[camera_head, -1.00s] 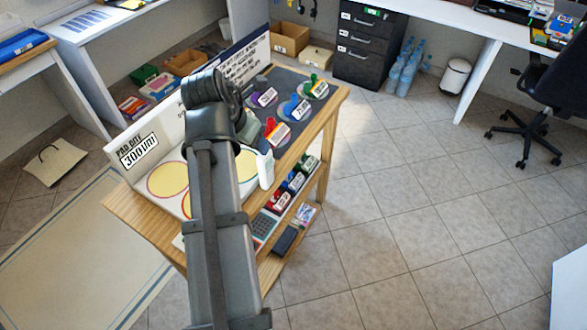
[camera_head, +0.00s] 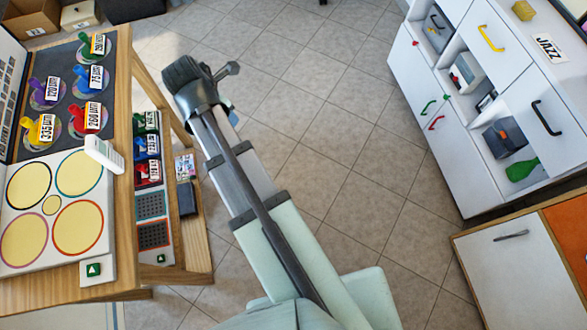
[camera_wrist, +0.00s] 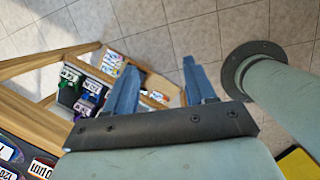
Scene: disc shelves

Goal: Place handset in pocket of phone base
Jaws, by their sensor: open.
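A white handset with small keys (camera_head: 104,153) lies at the right edge of the wooden table's top, beside the cream board with coloured circles. My gripper shows in the wrist view (camera_wrist: 158,88), its two blue fingers spread wide with nothing between them. In the head view my arm reaches out over the floor to the right of the table, apart from the handset, and its fingers are mostly hidden. I cannot make out a phone base with certainty. A dark device with an orange part (camera_head: 504,138) sits in an open compartment of the white cabinet (camera_head: 440,150).
The wooden table (camera_head: 122,200) carries coloured, labelled knobs on a dark panel (camera_head: 62,60). Its lower shelves hold labelled blocks and keypad-like panels (camera_head: 152,205). A low white-doored cabinet (camera_head: 515,265) stands at the lower right. Open tiled floor (camera_head: 330,130) lies between table and cabinets.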

